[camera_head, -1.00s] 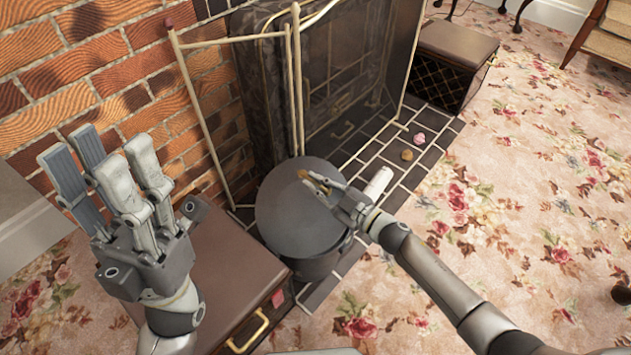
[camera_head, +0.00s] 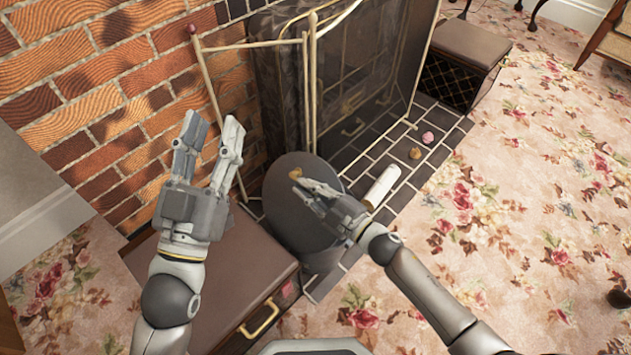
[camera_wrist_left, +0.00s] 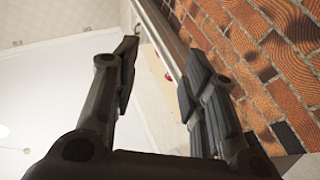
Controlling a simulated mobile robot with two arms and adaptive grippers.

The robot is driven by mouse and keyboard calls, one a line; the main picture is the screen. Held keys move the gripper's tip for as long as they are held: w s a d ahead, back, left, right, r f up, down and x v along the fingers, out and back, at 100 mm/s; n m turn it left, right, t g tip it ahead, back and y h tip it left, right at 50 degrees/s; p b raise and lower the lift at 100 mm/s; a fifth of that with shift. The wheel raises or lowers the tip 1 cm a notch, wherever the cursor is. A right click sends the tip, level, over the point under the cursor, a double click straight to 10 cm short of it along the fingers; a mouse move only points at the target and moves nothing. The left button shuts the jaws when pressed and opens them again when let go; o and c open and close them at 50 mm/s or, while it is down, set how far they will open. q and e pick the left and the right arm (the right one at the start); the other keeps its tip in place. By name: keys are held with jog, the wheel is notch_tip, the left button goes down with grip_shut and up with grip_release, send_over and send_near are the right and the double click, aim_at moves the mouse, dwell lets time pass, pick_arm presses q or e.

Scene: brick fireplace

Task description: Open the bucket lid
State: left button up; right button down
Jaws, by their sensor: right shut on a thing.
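The dark grey bucket (camera_head: 318,262) stands on the dark hearth tiles, between the brown box and the fireplace screen. Its round grey lid (camera_head: 283,205) has a small brass-coloured knob (camera_head: 296,172). My right gripper (camera_head: 296,182) is shut on the knob, and its hand covers the right part of the lid. The lid looks tilted; I cannot tell whether its rim is clear of the bucket. My left gripper (camera_head: 210,130) is open and empty, raised over the brown box to the left of the bucket. Its spread fingers also show in the left wrist view (camera_wrist_left: 155,85).
The brown box (camera_head: 225,290) with a brass handle is left of the bucket. A folding screen frame (camera_head: 309,90) stands close behind it. A white cylinder (camera_head: 382,187) lies to the right. The floral carpet (camera_head: 530,230) at right is mostly clear.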

pick_arm(q)
notch_tip(320, 180, down, 10)
jog(key=w+a+g+y+p, duration=0.1)
jog(key=g+y+p, duration=0.1)
jog(key=g, duration=0.3)
jog(key=shift+r+g, duration=0.15)
jog(key=shift+g, duration=0.25)
pick_arm(e)
jog(key=s+a+r+n, duration=0.2)
jog(key=s+a+n, duration=0.2)
jog(key=s+a, duration=0.3)
jog(key=shift+a, duration=0.15)
jog(key=shift+s+f, duration=0.1)
jog(key=c, duration=1.5)
grip_release()
jog(key=shift+f, duration=0.1)
pick_arm(q)
jog(key=shift+a, duration=0.1)
pick_arm(e)
jog(key=shift+f, duration=0.15)
jog(key=shift+d, duration=0.2)
